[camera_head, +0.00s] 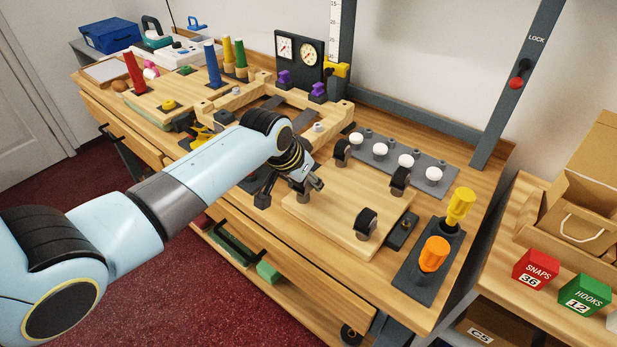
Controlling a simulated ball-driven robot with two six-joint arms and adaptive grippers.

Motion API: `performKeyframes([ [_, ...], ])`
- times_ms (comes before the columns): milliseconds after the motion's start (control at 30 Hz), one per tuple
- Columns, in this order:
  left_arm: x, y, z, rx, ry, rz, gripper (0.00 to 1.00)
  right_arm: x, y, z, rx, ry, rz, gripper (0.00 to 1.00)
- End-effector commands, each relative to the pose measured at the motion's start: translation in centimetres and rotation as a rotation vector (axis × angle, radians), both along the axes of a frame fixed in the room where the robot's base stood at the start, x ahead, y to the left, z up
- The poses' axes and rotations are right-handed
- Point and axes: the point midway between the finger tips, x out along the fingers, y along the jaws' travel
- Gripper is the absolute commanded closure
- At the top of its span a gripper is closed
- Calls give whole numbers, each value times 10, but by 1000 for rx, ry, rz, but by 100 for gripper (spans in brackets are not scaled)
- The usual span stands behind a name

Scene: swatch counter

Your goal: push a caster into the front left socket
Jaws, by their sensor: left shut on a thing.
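A pale wooden board (335,210) lies on the workbench (275,222). Three black casters stand on it: one at its far corner (342,151), one at its right corner (399,179) and one at its near corner (366,223). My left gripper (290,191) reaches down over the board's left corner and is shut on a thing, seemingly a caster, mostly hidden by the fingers. The socket at that corner is hidden behind the gripper, so I cannot tell whether the held thing touches it. My right gripper is not in view.
A grey strip with white knobs (381,154) lies behind the board. A dark holder with yellow (460,206) and orange (434,254) handles stands to its right. A wooden frame (329,127) is behind my left arm. The bench's front strip is clear.

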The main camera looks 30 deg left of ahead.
Motion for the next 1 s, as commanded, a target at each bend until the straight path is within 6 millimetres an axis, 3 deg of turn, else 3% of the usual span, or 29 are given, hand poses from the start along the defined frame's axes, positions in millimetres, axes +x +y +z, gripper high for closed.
performKeyframes([
  [1000,0,0,-1,0,-1,0,100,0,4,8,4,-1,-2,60],
])
